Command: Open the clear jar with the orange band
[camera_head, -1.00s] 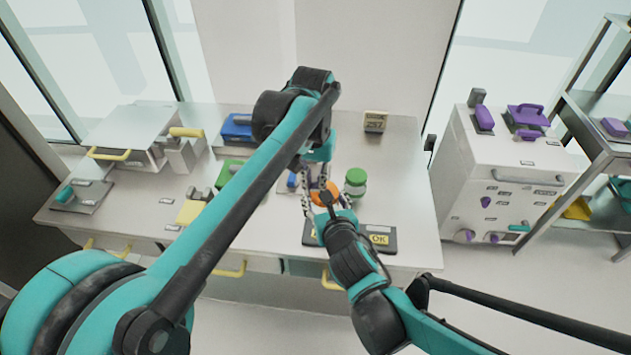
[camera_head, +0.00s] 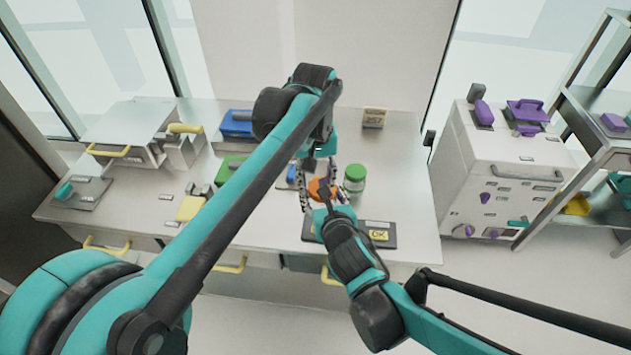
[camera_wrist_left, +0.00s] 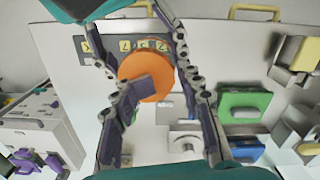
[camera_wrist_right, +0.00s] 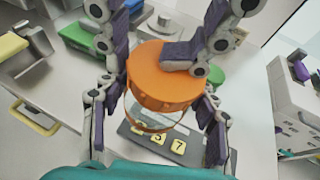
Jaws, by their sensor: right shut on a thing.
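The clear jar with the orange band (camera_wrist_right: 165,113) stands out in the right wrist view, with a wide orange lid (camera_wrist_right: 165,78) on top. The lid also shows in the left wrist view (camera_wrist_left: 143,70) and, partly hidden, in the head view (camera_head: 320,187). My right gripper (camera_wrist_right: 158,100) is shut on the jar, its fingers on either side below the lid. My left gripper (camera_wrist_left: 160,95) comes from the opposite side with spread fingers. One purple pad overlaps the lid's top; whether it touches cannot be told.
A green-capped jar (camera_head: 355,180) stands close to the right of the grippers. A dark panel with yellow number tiles (camera_head: 379,235) lies in front. A blue box (camera_head: 236,125), a green box (camera_head: 229,170) and a yellow block (camera_head: 191,208) are to the left.

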